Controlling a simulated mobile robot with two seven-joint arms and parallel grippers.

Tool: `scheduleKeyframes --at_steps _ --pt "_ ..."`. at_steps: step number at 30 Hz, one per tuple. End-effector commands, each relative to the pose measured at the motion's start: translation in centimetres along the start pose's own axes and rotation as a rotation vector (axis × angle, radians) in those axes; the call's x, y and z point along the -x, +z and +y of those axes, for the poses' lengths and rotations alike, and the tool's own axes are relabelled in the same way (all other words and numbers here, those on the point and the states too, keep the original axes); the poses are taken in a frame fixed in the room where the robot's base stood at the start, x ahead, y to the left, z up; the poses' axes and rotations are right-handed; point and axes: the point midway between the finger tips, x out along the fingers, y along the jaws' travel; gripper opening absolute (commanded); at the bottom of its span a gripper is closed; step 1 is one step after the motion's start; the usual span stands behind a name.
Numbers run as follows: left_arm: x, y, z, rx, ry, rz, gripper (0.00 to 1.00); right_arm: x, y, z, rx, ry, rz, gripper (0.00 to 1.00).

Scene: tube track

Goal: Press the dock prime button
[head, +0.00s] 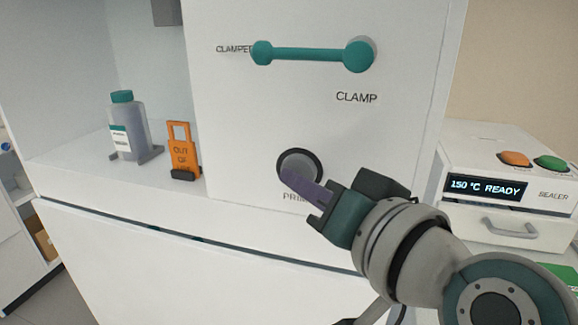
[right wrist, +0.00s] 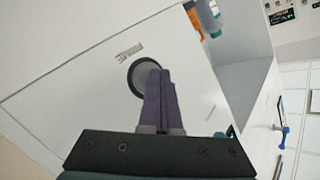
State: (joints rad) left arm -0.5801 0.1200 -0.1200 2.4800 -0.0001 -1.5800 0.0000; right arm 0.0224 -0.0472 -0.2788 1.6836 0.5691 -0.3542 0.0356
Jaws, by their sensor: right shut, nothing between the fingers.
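The prime button (head: 296,163) is a round grey button with a dark ring on the white dock front (head: 235,120), above the partly covered label "PRIM". It also shows in the right wrist view (right wrist: 138,74). My right gripper (head: 287,175) is shut and empty. Its purple fingertips lie over the button's lower part in both views. I cannot tell whether they touch it or how far the button is pushed in. My left gripper is not in view.
A teal clamp handle (head: 310,54) lies level above the button, between "CLAMPED" and "CLAMP". A bottle (head: 128,130) and an orange "OUT OF USE" tag (head: 181,150) stand on the shelf at left. A sealer (head: 500,150) reading "150 °C READY" stands at right.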

Motion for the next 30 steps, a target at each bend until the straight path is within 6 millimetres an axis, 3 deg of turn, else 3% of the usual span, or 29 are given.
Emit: scheduleKeyframes --at_steps 19,30 --pt "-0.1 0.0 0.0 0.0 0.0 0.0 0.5 -0.2 -0.2 0.2 0.001 0.001 0.001 0.0" --pt "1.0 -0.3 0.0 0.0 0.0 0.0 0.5 0.9 0.5 -0.7 0.001 0.001 -0.001 0.0"
